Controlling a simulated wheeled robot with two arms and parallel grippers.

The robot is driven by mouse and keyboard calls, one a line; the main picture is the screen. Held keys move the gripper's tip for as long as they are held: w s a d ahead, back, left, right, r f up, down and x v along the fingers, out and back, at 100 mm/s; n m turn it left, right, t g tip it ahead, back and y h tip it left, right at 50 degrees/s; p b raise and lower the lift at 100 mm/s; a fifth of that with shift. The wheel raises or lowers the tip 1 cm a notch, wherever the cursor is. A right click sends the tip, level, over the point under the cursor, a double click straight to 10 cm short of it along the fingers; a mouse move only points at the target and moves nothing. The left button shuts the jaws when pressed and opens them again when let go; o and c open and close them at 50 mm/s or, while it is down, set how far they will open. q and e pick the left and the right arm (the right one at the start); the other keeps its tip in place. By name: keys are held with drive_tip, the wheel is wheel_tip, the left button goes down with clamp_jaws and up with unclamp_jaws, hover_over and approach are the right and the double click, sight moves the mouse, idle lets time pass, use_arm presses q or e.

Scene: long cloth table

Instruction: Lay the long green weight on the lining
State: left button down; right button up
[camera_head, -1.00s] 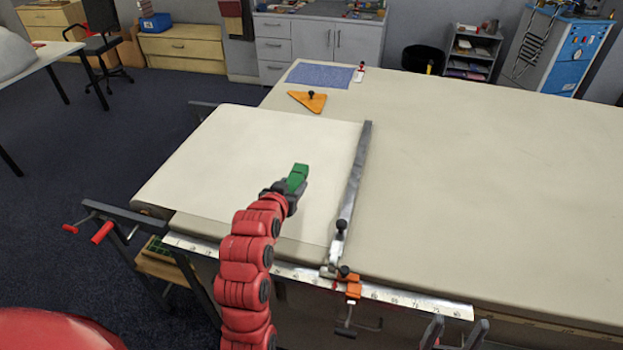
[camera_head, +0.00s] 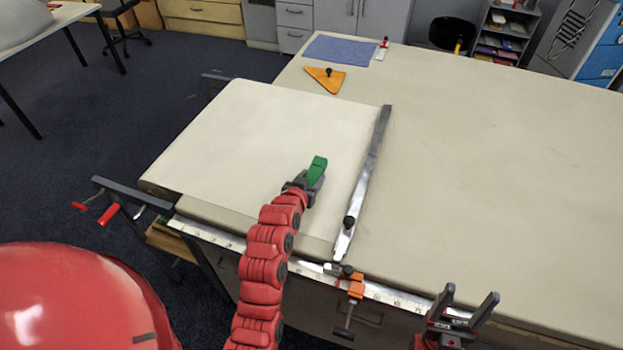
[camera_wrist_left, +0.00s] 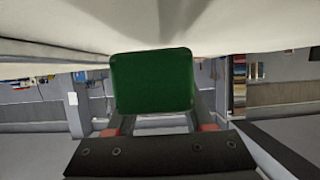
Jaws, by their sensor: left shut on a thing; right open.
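The long green weight (camera_head: 317,171) is held in my left gripper (camera_head: 308,181), which is shut on it. In the left wrist view the weight (camera_wrist_left: 153,82) shows its green end face between the fingers, close to a pale cloth surface. The lining appears to be the pale cream sheet (camera_head: 235,135) spread on the left part of the table. The weight is over this sheet, left of the steel straightedge; I cannot tell whether it touches the sheet. My right gripper (camera_head: 468,310) is open and empty at the table's front edge.
The steel straightedge (camera_head: 366,175) with a black knob lies along the sheet's right edge. An orange clamp (camera_head: 354,289) sits at the front edge by a metal ruler (camera_head: 400,299). An orange triangle (camera_head: 325,79) and blue cloth (camera_head: 340,49) lie at the back. The table's right side is clear.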

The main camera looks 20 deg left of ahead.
use_arm(q)
drive_tip(key=shift+f, duration=0.7)
